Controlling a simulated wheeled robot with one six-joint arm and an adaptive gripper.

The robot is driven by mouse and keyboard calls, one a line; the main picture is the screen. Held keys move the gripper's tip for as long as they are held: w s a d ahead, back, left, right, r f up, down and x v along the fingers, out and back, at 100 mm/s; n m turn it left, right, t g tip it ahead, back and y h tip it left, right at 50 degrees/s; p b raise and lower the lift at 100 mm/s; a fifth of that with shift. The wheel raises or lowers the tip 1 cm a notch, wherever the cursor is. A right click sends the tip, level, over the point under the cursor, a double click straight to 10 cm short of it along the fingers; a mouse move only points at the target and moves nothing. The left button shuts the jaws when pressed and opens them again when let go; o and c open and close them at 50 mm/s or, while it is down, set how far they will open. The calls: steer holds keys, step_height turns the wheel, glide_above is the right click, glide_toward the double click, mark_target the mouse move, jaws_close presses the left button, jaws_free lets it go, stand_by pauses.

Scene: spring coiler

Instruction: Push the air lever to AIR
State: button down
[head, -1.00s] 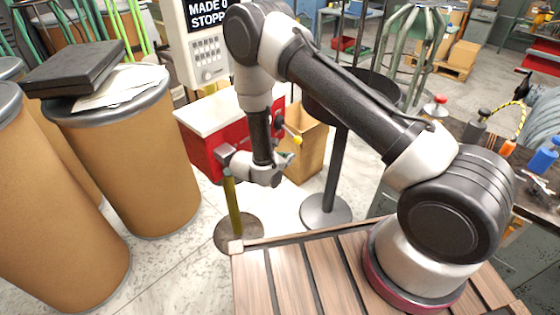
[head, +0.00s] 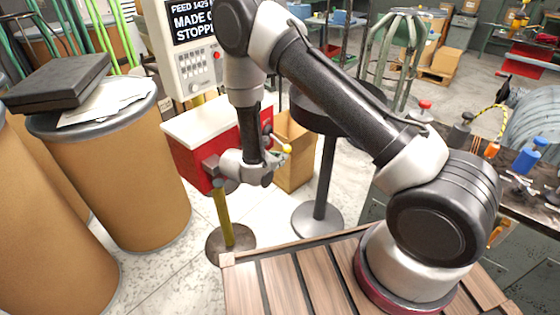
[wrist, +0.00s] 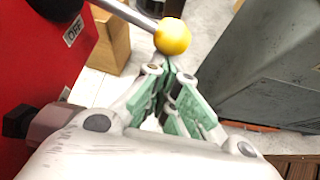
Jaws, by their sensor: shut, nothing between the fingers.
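The air lever is a metal rod with a yellow ball knob (head: 287,148), sticking out from the red box (head: 188,162). In the wrist view the knob (wrist: 172,38) is large and sharp, with its rod running up and left to a dark hub at the top edge. A white OFF label (wrist: 73,31) is on the red face left of the rod. My gripper (wrist: 169,70) has its green-padded fingers together and empty, their tips just below the knob in the picture. Whether they touch it I cannot tell. In the head view my gripper (head: 281,161) is beside the knob. No AIR label is legible.
A cardboard box (head: 295,165) stands on the floor behind the gripper. A dark stand with a round base (head: 317,221) is to its right. A yellow post (head: 224,218) rises below the wrist. Large brown drums (head: 130,185) fill the left.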

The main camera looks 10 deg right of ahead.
mark_target(285, 149)
steer(key=shift+s+r, duration=0.1)
steer(key=shift+r, duration=0.1)
steer(key=r+n, duration=0.1)
steer(key=s+r+n+g+h, duration=0.1)
steer(key=r, duration=0.1)
steer(key=d+r+n+g, duration=0.1)
steer(key=r, duration=0.1)
steer(key=shift+s+h, duration=0.15)
steer(key=shift+h, duration=0.25)
steer(key=shift+r, duration=0.9)
